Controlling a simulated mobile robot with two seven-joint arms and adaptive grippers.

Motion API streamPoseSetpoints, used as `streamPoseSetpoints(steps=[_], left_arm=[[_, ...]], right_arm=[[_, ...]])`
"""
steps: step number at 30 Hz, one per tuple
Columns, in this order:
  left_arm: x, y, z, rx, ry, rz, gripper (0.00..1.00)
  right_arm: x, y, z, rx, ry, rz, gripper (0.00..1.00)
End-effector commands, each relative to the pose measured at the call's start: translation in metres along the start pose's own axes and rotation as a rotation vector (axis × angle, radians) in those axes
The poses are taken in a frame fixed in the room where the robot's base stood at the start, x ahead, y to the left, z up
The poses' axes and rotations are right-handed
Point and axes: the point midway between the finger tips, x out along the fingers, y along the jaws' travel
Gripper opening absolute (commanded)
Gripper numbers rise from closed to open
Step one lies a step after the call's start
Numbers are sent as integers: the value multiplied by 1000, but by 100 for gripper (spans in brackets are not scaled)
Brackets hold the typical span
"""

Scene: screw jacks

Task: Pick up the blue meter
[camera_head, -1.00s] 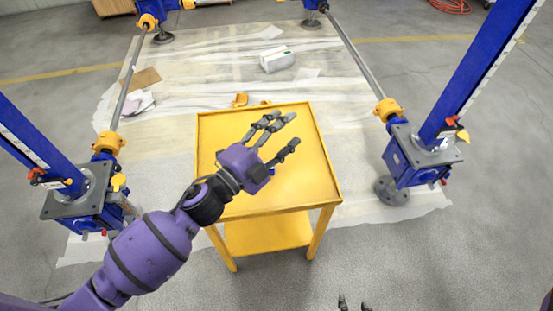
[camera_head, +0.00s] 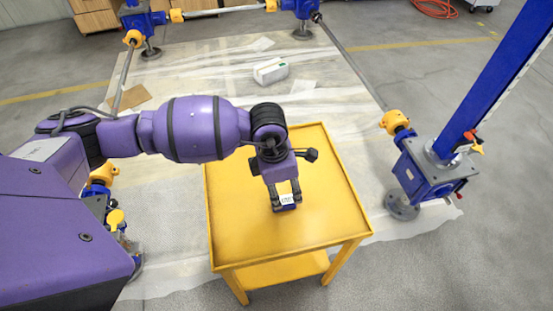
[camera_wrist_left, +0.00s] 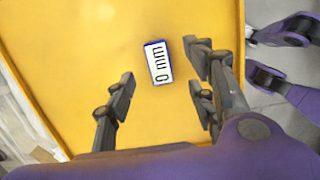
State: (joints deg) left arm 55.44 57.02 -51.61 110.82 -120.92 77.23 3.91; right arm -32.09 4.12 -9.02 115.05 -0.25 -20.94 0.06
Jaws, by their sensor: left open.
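The blue meter (camera_head: 287,200) is a small blue-edged box with a white face and dark digits. It lies on the top of the yellow cart (camera_head: 240,225). My left gripper (camera_head: 286,205) points down over it, open, with its fingers apart. In the left wrist view the meter (camera_wrist_left: 158,62) lies flat, in the gap between the left gripper's fingers (camera_wrist_left: 160,88) and slightly beyond it. No finger is seen closed on it. The right gripper (camera_wrist_left: 252,54) shows at the right edge of the left wrist view, its fingers apart and empty.
Blue screw jacks stand around the cart, one at the right (camera_head: 432,172), joined by grey shafts. A white box (camera_head: 270,71) lies on the floor sheeting behind the cart. The rest of the cart top is clear.

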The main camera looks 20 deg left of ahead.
Motion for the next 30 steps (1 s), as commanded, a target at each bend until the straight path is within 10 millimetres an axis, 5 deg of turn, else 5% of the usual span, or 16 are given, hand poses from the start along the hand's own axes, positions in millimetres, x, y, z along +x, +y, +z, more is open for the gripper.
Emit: streamPoseSetpoints(steps=[19, 28, 30], left_arm=[[72, 6, -9, -3, 28, 1, 50], [78, 7, -10, -2, 28, 2, 50], [78, 7, -10, -2, 28, 2, 42]], right_arm=[[-5, 4, 11, -4, -22, 5, 40], [-5, 3, 12, 0, -24, 6, 40], [-4, 3, 12, 0, -23, 5, 40]])
